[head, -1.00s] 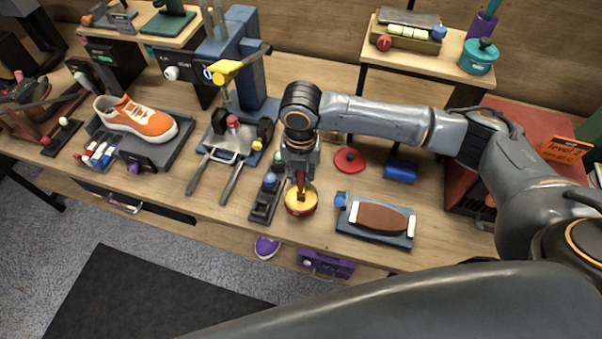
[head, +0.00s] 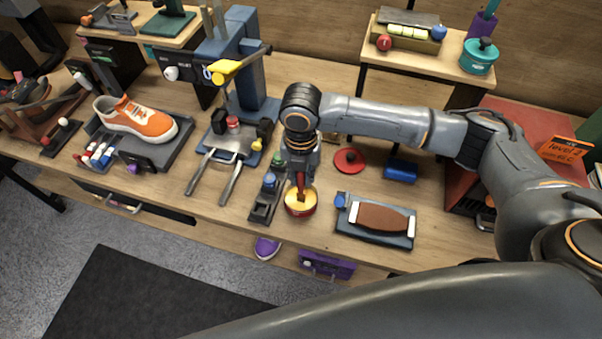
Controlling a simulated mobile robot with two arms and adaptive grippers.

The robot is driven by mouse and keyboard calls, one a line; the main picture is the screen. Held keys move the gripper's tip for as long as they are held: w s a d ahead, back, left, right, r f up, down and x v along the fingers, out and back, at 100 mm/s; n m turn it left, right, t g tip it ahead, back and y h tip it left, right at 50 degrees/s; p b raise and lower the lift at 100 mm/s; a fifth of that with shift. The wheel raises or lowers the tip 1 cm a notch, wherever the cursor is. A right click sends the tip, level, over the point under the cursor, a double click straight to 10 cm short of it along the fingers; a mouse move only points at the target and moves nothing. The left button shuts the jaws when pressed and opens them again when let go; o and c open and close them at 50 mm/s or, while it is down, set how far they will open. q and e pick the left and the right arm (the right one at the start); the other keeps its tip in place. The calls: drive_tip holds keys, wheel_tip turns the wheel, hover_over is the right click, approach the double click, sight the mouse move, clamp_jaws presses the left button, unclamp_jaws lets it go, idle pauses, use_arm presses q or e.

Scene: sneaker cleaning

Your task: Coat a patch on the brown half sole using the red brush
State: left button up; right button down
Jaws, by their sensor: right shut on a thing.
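The brown half sole (head: 382,218) lies flat on a dark blue-grey holder (head: 372,237), with white pieces at both ends. My right gripper (head: 300,174) points down, left of the sole, and is shut on the red brush (head: 300,187). Only a little red of the brush shows below the fingers. The brush is over a round red pot with a yellow top (head: 300,202); its lower end is hidden, so I cannot tell how deep it sits. No separate coated patch is clear on the sole. My left gripper is out of view.
A red round lid (head: 349,161) and a blue block (head: 400,171) lie behind the sole. A dark rack with colored knobs (head: 265,199) stands just left of the pot. An orange sneaker (head: 137,120) is at the left. Bare tabletop lies between pot and holder.

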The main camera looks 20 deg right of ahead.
drive_tip(key=shift+f, duration=0.45)
idle(0.3)
drive_tip(key=shift+s+f, duration=0.15)
idle(1.9)
drive_tip(key=shift+p, duration=0.3)
wheel_tip(320, 180, up, 7)
drive_tip(key=p, duration=0.7)
drive_tip(key=shift+p, duration=0.35)
